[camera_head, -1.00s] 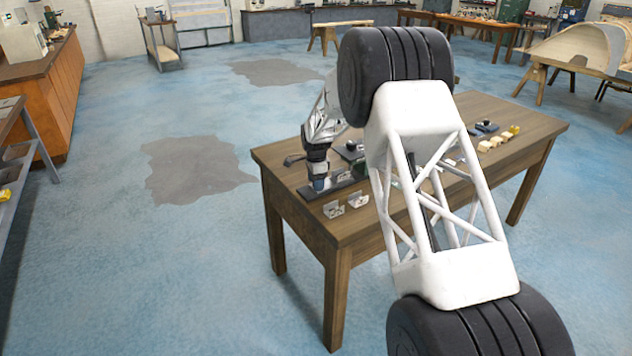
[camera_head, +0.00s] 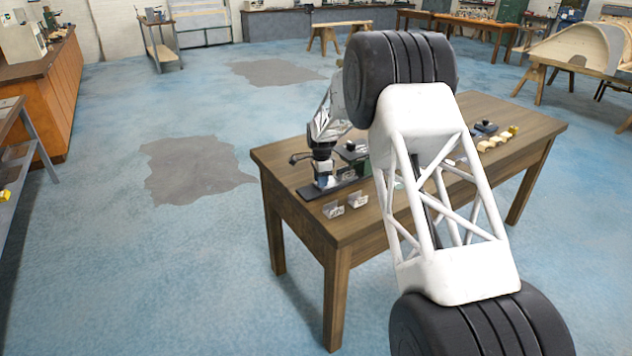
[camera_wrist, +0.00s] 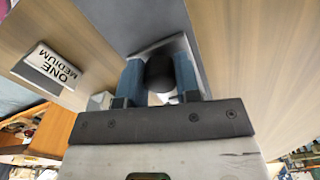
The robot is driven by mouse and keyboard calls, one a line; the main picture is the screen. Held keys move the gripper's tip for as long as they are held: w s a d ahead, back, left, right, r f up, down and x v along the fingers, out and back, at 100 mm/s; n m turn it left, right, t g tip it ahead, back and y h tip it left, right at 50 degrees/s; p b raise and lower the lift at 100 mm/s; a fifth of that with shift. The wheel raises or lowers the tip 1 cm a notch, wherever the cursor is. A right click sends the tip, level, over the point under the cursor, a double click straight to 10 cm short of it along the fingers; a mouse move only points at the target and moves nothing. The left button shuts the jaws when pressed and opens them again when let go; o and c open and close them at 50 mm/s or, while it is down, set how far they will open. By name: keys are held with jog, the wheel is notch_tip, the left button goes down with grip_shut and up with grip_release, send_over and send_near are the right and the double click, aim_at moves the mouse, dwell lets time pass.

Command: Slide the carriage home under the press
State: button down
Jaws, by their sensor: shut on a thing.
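My gripper (camera_head: 323,182) is low over the left end of the wooden table, at a long dark base (camera_head: 343,186). In the wrist view the two blue fingers (camera_wrist: 159,82) are shut on a round black knob (camera_wrist: 160,70), one finger on each side. The knob seems to belong to the carriage, whose body is mostly hidden by the gripper. A dark fixture with a black top (camera_head: 352,151), likely the press, stands just right of the gripper in the head view. My arm partly covers its right side.
Several pale wooden pieces (camera_head: 493,141), a dark fixture (camera_head: 485,127) and a yellow item (camera_head: 513,129) are at the table's right end.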

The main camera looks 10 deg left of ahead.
jog(key=shift+w+d, duration=0.8)
jog(key=shift+w, duration=0.05)
jog(key=c, duration=0.8)
grip_release()
jog(key=shift+r, duration=0.15)
jog(key=shift+r, duration=3.8)
jog(key=shift+d, duration=0.1)
